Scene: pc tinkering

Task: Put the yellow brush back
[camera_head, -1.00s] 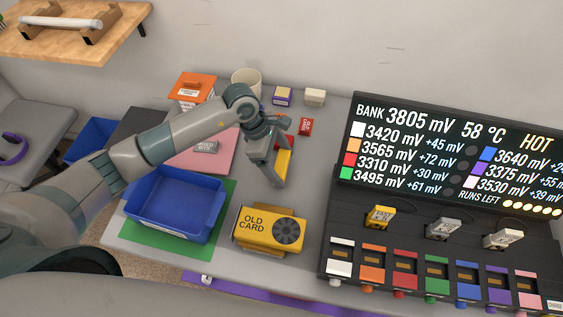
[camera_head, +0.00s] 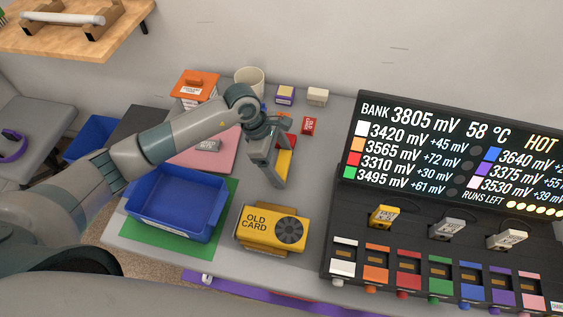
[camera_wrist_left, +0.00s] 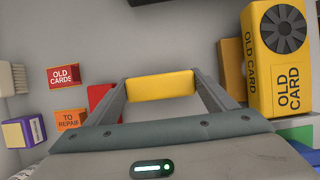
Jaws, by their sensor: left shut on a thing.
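My left gripper (camera_head: 277,180) points down over the grey table, between the blue tray and the display panel. It is shut on a yellow piece (camera_head: 285,161), which I take to be the yellow brush. In the left wrist view the yellow piece (camera_wrist_left: 160,86) lies crosswise between both fingers of the left gripper (camera_wrist_left: 162,88). No bristles show on it, and its underside is hidden. I cannot tell whether it touches the table. My right gripper is not in view.
A yellow old card (camera_head: 271,230) lies in front of the gripper. A blue tray (camera_head: 138,207) sits on a green mat at left. A white mug (camera_head: 249,78), small boxes and red and orange labels stand behind. A display panel (camera_head: 350,200) fills the right.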

